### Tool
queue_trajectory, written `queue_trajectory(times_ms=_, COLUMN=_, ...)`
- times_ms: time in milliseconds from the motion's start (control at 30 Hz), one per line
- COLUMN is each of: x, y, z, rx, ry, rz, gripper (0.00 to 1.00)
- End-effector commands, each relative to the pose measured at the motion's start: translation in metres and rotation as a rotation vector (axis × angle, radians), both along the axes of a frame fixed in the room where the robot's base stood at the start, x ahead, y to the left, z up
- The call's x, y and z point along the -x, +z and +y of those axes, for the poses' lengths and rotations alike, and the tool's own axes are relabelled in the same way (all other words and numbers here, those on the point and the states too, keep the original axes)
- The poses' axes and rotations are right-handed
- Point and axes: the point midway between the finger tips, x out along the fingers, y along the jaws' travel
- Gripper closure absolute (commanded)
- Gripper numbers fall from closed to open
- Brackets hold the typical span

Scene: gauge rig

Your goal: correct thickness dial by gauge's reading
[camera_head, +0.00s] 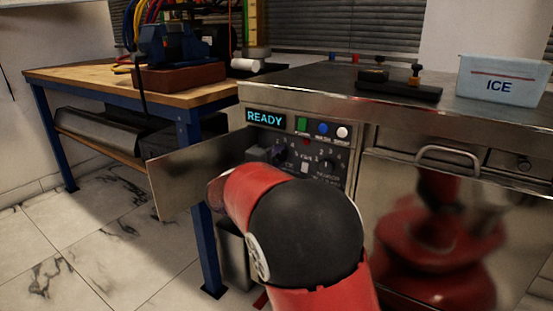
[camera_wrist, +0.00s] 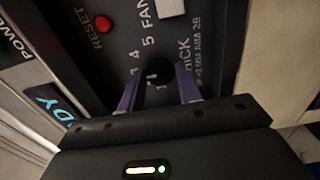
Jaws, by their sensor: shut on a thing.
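The thickness dial (camera_wrist: 160,72) is a black round knob on the dark control panel, in the wrist view. Numbers stand around it, and a partly covered label ending in "ICK" is beside it, with small print. My gripper (camera_wrist: 159,92) has its two purple fingers on either side of the knob and is shut on it. The dial's pointer cannot be made out. In the head view my red and black arm covers the lower left of the panel and hides most of the gripper. No gauge reading can be made out; the panel display (camera_head: 265,118) says READY.
An open metal door (camera_head: 185,170) sticks out left of the panel. A red RESET button (camera_wrist: 103,24) and a white FAN switch (camera_wrist: 171,8) are near the dial. A dark fixture (camera_head: 398,90) and an ICE box (camera_head: 500,80) stand on the metal top. A workbench (camera_head: 70,75) is left.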

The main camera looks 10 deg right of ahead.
Motion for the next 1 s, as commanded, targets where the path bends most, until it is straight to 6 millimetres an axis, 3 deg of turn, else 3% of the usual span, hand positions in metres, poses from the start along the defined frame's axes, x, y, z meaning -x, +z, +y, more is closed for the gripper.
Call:
queue_trajectory(times_ms=367, x=0.0003, y=0.0003, z=-0.0001, rx=0.083, ry=-0.001, rz=0.081, gripper=0.89)
queue_trajectory(times_ms=1000, x=0.0004, y=0.0008, z=-0.0001, rx=0.42, ry=-0.001, rz=0.406, gripper=0.89)
